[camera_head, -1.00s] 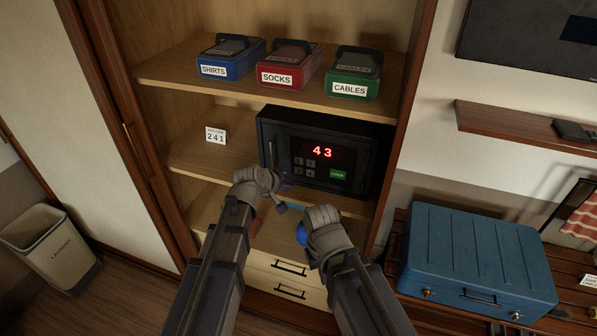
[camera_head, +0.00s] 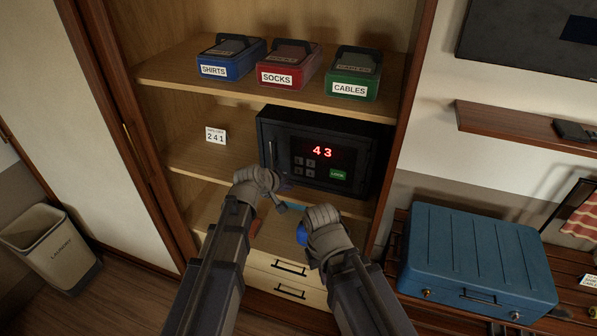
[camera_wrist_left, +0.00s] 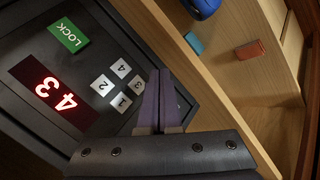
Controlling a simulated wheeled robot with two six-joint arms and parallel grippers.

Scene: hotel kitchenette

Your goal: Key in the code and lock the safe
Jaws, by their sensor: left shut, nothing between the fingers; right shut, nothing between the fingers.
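The dark safe (camera_head: 350,130) stands on the middle shelf with its door shut. Its red display (camera_head: 322,152) reads 43, and the wrist view shows it too (camera_wrist_left: 52,92). The keypad (camera_head: 305,164) has keys 1 to 4; in the wrist view they are beside my fingertips, key 3 (camera_wrist_left: 137,85) closest. The green LOCK button (camera_head: 338,174) also shows in the wrist view (camera_wrist_left: 68,35). My left gripper (camera_head: 284,186) is shut and empty before the keypad; contact is unclear. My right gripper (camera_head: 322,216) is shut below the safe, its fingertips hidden.
A blue box (camera_head: 227,68), red box (camera_head: 286,74) and green box (camera_head: 350,85) sit on the shelf above. Small blue (camera_wrist_left: 194,43) and orange-red (camera_wrist_left: 250,49) blocks lie on the lower shelf. A rounded blue object (camera_head: 301,235) is beside my right gripper. A blue case (camera_head: 475,260) stands right.

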